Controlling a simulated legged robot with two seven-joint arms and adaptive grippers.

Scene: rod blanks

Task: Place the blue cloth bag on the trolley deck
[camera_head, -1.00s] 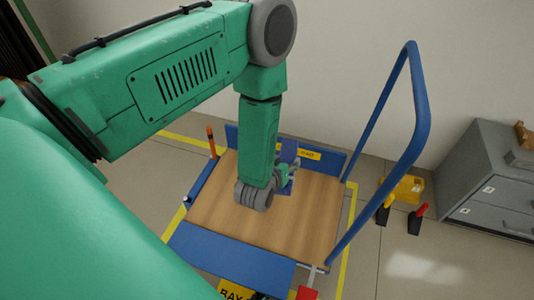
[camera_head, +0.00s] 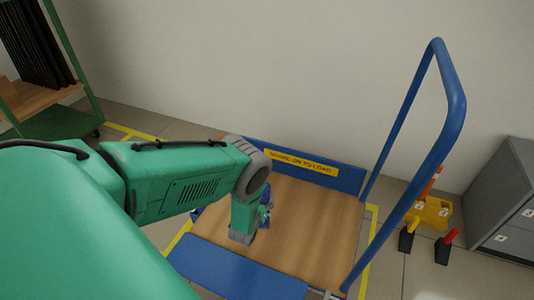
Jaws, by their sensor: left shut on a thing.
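The trolley deck (camera_head: 318,226) is a brown wooden board with blue edges, in the middle of the head view. My left arm reaches over its left part from the left. My left gripper (camera_head: 265,213) is small in the picture, partly behind my wrist, over the left part of the deck. It is shut on a blue thing, the blue cloth bag (camera_head: 266,194), of which only a small patch shows. The rest is hidden behind my arm. I cannot tell whether the bag touches the deck. My right gripper is out of view.
A tall blue push handle (camera_head: 455,125) rises on the trolley's right side. A blue back board with a yellow label (camera_head: 300,162) lines the far edge. A yellow box (camera_head: 432,213) and a grey cabinet (camera_head: 505,205) stand to the right. A green rack (camera_head: 50,122) stands at the far left.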

